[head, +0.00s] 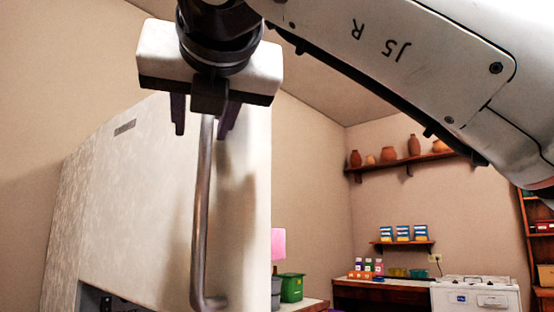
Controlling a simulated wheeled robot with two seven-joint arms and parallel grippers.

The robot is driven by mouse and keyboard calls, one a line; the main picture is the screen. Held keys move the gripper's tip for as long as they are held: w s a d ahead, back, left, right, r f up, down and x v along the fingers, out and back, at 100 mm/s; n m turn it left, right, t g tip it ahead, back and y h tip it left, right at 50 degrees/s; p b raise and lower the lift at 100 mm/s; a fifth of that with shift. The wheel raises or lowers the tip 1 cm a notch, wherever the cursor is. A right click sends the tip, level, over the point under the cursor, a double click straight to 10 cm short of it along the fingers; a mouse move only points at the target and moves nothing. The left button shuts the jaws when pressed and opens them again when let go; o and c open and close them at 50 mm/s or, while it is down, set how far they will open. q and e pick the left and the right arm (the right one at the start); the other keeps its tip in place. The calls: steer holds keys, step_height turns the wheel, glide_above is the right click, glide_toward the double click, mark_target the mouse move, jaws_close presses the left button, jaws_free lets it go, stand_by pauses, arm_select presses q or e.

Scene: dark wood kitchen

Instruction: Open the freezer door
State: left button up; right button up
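The pale freezer door (130,210) fills the left middle of the head view. Its long vertical metal handle (202,210) runs down near the right side of the door. My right gripper (204,122) comes in from above on the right arm. Its two dark fingers point down and stand apart, with the handle's upper end showing between them. The handle looks closer to the right finger; I cannot tell whether either finger touches it. The gripper body hides the handle's top. The door appears shut. My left gripper is not in view.
My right arm crosses the top right. To the right of the freezer are a green bin (291,288), a white stove (476,296) and a wooden counter (382,295). A wall shelf (400,164) holds clay pots. A dark recess (92,301) shows low on the door.

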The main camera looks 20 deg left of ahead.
steer(key=s+a+b, duration=0.2)
steer(key=s, duration=1)
steer(key=shift+r, duration=0.15)
stand_by(0.5)
